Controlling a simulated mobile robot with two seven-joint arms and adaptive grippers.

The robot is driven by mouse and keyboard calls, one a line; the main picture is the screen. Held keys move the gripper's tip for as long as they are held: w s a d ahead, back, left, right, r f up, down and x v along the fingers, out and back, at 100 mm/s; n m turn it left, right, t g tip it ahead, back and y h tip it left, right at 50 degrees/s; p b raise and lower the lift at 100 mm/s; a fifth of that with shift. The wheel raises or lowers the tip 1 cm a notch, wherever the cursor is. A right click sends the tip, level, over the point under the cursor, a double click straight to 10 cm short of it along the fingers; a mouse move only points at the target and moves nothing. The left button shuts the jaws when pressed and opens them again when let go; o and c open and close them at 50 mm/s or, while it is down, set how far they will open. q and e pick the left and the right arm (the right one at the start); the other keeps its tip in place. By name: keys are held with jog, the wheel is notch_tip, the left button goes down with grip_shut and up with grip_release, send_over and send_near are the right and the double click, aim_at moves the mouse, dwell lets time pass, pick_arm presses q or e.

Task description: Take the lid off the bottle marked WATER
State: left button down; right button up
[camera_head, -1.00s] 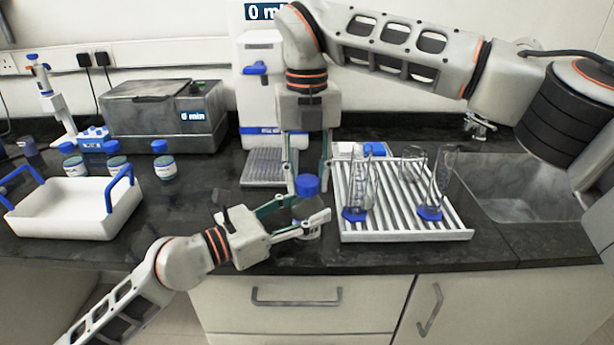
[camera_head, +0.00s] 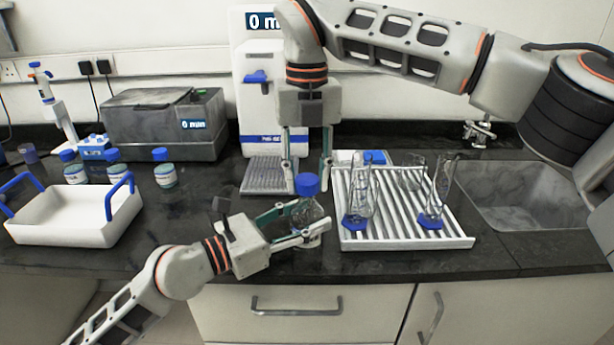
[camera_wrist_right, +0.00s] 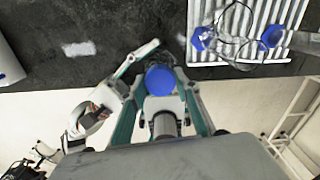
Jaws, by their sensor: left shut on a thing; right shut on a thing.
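A clear bottle (camera_head: 309,216) with a blue lid (camera_head: 307,185) stands upright near the counter's front edge. Its label is hidden or too small to read. My left gripper (camera_head: 312,228) is shut on the bottle's body from the left. My right gripper (camera_head: 308,178) points down from above, shut on the blue lid with a finger on each side. The right wrist view also shows the lid (camera_wrist_right: 160,80) between the fingers. The lid sits directly over the bottle's mouth; I cannot tell whether there is a gap under it.
A white ribbed drain tray (camera_head: 455,240) with glassware stands to the right, before a sink (camera_head: 515,195). A white basket with blue handles (camera_head: 75,222) and several blue-lidded bottles (camera_head: 165,175) are at left. A dispenser (camera_head: 262,110) stands behind my right gripper.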

aim_at(307, 179)
jog(key=shift+r, duration=2)
pick_arm(q)
jog(key=c, duration=1)
grip_release()
